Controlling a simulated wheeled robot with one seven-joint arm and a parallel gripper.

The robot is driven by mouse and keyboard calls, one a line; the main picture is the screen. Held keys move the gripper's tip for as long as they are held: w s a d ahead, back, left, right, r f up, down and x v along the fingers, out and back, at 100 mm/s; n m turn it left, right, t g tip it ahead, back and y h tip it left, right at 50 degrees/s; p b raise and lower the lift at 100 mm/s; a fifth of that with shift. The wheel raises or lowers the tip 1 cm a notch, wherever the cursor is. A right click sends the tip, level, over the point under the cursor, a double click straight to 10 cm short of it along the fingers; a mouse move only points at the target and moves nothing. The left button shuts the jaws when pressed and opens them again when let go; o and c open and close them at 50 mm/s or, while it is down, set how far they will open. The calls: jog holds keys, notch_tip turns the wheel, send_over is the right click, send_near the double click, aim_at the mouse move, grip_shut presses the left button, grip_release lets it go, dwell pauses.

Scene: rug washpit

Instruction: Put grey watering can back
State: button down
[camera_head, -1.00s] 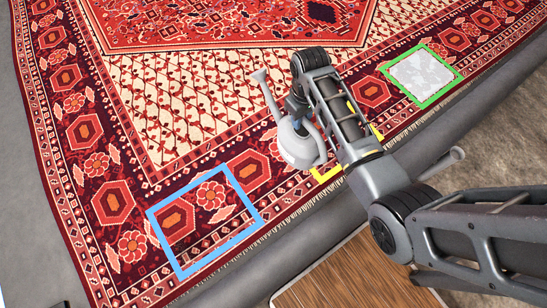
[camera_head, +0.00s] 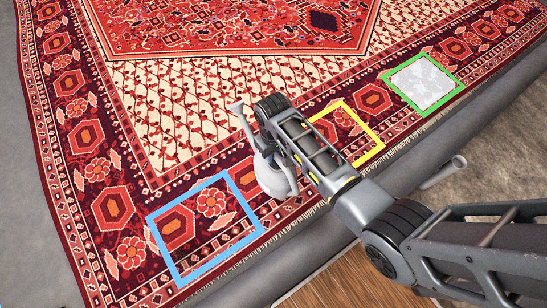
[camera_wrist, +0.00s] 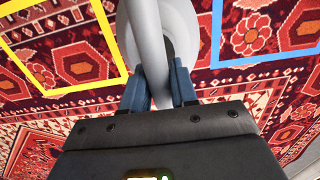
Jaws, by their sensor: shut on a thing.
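The grey watering can (camera_head: 270,175) is in my gripper, between the blue and yellow outlines in the head view. Its spout points up and to the left. In the wrist view the can (camera_wrist: 185,28) fills the top middle, and my gripper (camera_wrist: 160,85) is shut on its handle with blue fingers on both sides. In the head view my arm hides the gripper's fingers. The blue square outline (camera_head: 153,228) lies on the rug to the left of the can. The yellow outline (camera_head: 372,133) lies to the right. I cannot tell the can's height above the rug.
A patterned red rug (camera_head: 190,110) covers most of the floor. A green outline (camera_head: 457,77) surrounds a pale grey patch (camera_head: 423,80) at the right. The blue and yellow outlines hold only bare rug. A grey ledge (camera_head: 320,235) and wooden boards (camera_head: 345,280) lie in front.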

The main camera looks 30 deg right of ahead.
jog(key=shift+f+b, duration=0.4)
jog(key=shift+f, duration=1.55)
jog(key=shift+f, duration=0.15)
jog(key=c, duration=0.9)
grip_release()
notch_tip(320, 180, up, 12)
jog(key=shift+w+r+p, duration=0.1)
jog(key=shift+w+p, duration=0.05)
jog(key=shift+p, duration=0.95)
